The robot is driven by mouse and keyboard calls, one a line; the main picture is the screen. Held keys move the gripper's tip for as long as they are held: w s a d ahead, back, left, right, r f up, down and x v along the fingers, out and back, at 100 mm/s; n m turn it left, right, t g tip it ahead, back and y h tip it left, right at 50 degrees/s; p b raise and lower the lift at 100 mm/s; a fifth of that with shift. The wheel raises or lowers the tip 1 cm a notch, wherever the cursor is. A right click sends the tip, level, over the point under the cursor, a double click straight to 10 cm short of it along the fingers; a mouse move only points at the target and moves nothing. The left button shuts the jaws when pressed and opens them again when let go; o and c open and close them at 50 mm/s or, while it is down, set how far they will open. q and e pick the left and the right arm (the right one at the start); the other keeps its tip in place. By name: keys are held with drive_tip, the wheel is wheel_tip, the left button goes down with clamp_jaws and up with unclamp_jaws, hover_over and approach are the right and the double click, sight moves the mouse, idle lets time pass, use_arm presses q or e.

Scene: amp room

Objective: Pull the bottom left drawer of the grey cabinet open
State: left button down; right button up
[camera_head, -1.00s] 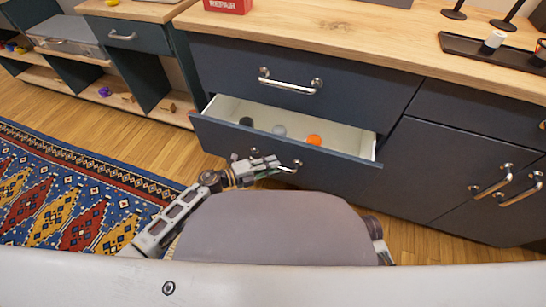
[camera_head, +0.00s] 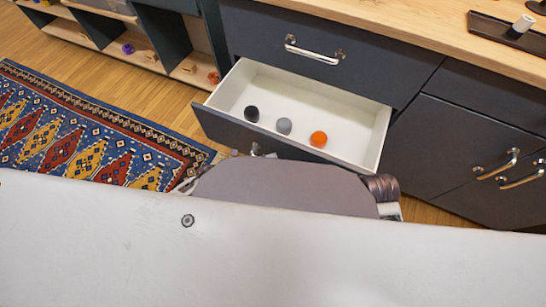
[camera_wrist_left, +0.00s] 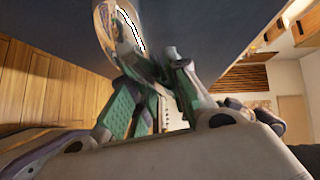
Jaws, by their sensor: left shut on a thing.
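The bottom left drawer (camera_head: 222,124) of the dark grey cabinet (camera_head: 385,65) is pulled out, and its white interior shows in the head view. A black ball (camera_head: 251,114), a grey ball (camera_head: 284,126) and an orange ball (camera_head: 318,139) lie in it. In the left wrist view my left gripper (camera_wrist_left: 150,65), with green pads, is shut on the drawer's metal handle (camera_wrist_left: 128,25). In the head view that gripper and most of the handle are hidden behind my own body. My right gripper is not in view.
The top left drawer (camera_head: 290,25) above is shut. Cabinet doors with metal handles (camera_head: 497,166) are at the right. A patterned rug (camera_head: 75,140) lies on the wooden floor at the left. Open shelves (camera_head: 160,45) stand behind it. A dark tray (camera_head: 510,35) sits on the countertop.

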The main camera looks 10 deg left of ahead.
use_arm(q)
drive_tip(key=shift+s, duration=0.15)
drive_tip(key=c, duration=1.4)
unclamp_jaws()
drive_tip(key=shift+o, duration=0.2)
drive_tip(key=shift+a, duration=0.15)
drive_tip(key=v, duration=1.2)
